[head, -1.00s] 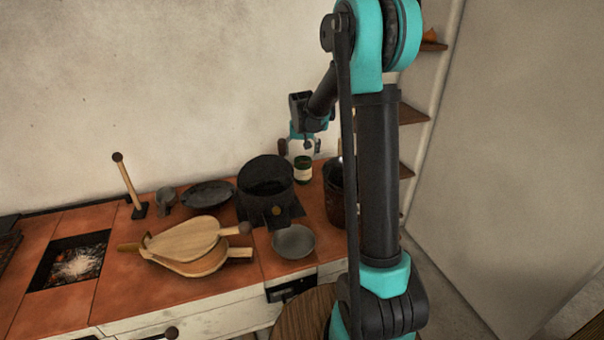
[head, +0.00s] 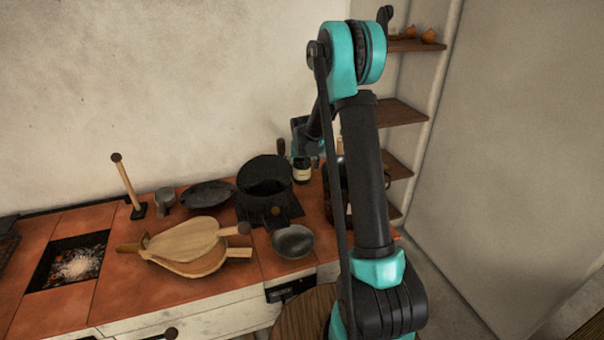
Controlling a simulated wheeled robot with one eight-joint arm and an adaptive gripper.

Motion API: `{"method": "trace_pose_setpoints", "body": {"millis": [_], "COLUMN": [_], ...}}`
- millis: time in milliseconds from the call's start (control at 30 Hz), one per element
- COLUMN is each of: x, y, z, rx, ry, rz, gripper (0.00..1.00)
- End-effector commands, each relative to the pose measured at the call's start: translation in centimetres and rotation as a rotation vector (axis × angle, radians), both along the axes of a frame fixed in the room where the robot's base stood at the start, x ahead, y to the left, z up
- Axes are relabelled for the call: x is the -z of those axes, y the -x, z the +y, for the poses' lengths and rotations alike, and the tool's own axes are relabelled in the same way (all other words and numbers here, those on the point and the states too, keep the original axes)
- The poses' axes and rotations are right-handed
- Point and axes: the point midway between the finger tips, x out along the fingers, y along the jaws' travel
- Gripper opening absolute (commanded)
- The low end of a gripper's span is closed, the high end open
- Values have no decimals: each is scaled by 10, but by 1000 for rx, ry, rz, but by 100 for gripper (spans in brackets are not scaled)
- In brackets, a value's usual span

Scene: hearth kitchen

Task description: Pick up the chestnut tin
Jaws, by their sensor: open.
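A small dark green tin with a pale label (head: 302,175), which I take for the chestnut tin, stands upright on the orange-tiled counter, right of the black pot. My gripper (head: 302,155) is open, right at the tin's upper part in the picture, and covers its top. One dark finger shows left of the tin's top. The other finger is hard to make out, and I cannot tell whether either touches the tin.
A black pot (head: 264,180) stands close left of the tin. A dark vessel (head: 330,200) is right of it, partly behind my arm. In front lie a grey bowl (head: 293,242) and wooden bellows (head: 185,246). Glowing coals (head: 78,264) are at left; shelves (head: 400,112) at right.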

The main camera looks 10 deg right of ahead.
Motion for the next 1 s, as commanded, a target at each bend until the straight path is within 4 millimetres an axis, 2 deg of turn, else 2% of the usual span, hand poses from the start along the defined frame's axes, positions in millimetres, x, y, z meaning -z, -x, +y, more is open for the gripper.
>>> {"method": "trace_pose_setpoints", "body": {"millis": [200, 733, 1000], "x": [0, 0, -1], "y": [0, 0, 0], "z": [0, 0, 0], "rx": [0, 0, 0], "ry": [0, 0, 0], "rz": [0, 0, 0], "gripper": [83, 18, 18]}}
